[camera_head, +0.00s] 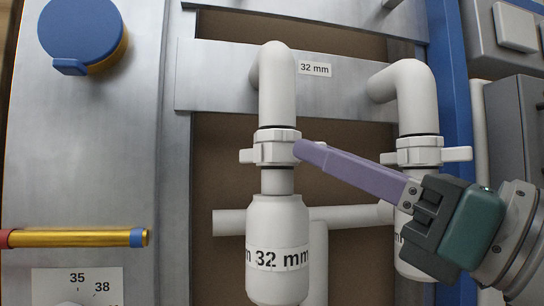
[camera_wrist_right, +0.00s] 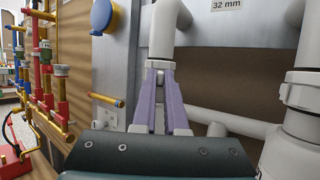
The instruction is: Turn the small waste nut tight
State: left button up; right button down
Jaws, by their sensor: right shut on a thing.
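The waste nut (camera_head: 273,153) is a white ring with side wings, on the left pipe, between the bent pipe (camera_head: 277,90) above and the white trap (camera_head: 277,225) marked 32 mm. Its left wing is clear; its right side is partly hidden by my right gripper (camera_head: 304,150). That gripper comes in from the right with its purple fingers closed on the nut's right side. In the right wrist view, the gripper (camera_wrist_right: 160,72) has both fingertips at the white nut below the vertical pipe (camera_wrist_right: 163,30). My left gripper is not in view.
A second winged white nut (camera_head: 418,152) sits on a similar pipe to the right, close above my right gripper. A 32 mm label (camera_head: 314,69) is on the metal plate. A blue round knob (camera_head: 82,28) and a brass pipe (camera_head: 80,238) are at the left.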

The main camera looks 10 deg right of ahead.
jog(key=n+g+y+b, duration=0.2)
jog(key=g+b, duration=0.1)
jog(key=b, duration=0.1)
jog(key=w+d+n+g+y+b, duration=0.1)
jog(key=n+g+y+b, duration=0.1)
jog(key=g+b, duration=0.1)
jog(key=w+n+g+y+b, duration=0.1)
jog(key=g+y+b, duration=0.1)
jog(key=b, duration=0.3)
jog(key=shift+w+d+f+n+g+y, duration=0.15)
jog(key=shift+d+n+g+y, duration=0.25)
jog(key=shift+y, duration=0.2)
jog(key=c, duration=1)
grip_release()
jog(key=shift+o, duration=0.2)
jog(key=b+v, duration=0.1)
jog(key=v, duration=0.9)
